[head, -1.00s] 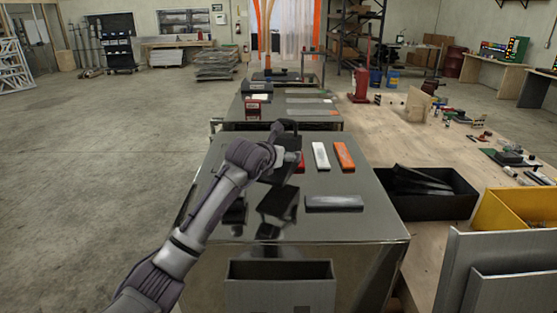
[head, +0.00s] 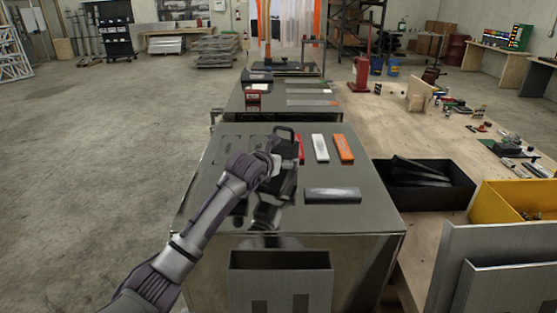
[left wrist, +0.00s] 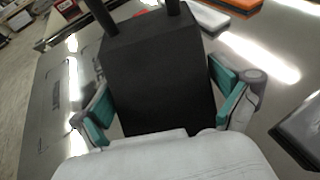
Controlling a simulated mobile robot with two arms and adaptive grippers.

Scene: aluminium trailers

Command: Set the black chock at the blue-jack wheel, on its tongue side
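A black block (left wrist: 158,80) with two dark handle posts fills the middle of the left wrist view; I take it for the black chock. In the head view this chock (head: 284,178), with its loop handle on top, is over the near metal table (head: 340,222). My left gripper (head: 276,168) is shut on it. Its teal finger pads lie against both sides of the block in the left wrist view (left wrist: 165,98). I cannot tell whether its underside touches the table. No trailer wheel or blue jack is in view. My right gripper is not in view.
A red block (head: 300,148), a white block (head: 320,147), an orange block (head: 343,147) and a grey block (head: 333,194) lie on the table. Right of it are a black bin (head: 440,200) with dark pieces and a yellow bin (head: 505,200). Open floor (head: 100,170) lies left.

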